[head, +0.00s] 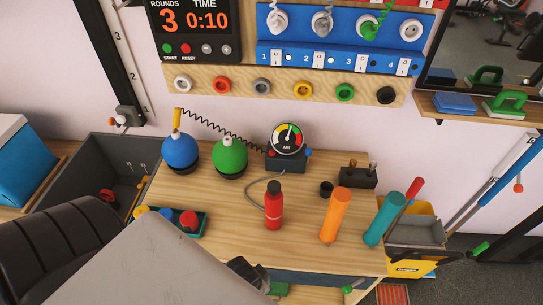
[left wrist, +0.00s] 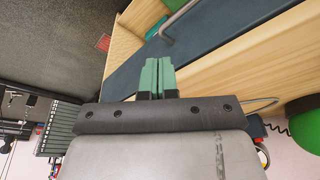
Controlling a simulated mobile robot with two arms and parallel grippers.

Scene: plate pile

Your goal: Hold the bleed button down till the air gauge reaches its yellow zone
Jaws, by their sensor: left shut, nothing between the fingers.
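The air gauge (head: 288,138) stands at the back of the wooden table on a dark box. Its dial has coloured zones, and its needle points roughly upward, in or near the green; the exact reading is too small to tell. My left gripper (head: 278,288) is at the table's front edge, well away from the gauge, partly hidden behind my arm. In the left wrist view its green fingers (left wrist: 158,75) are shut and empty. My right gripper is not in view.
A blue ball (head: 181,151) and a green ball (head: 229,156) stand left of the gauge. A red bottle (head: 274,208), an orange cylinder (head: 335,216) and a teal cylinder (head: 383,226) stand in front and right. A coiled black cord (head: 215,129) runs behind the balls.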

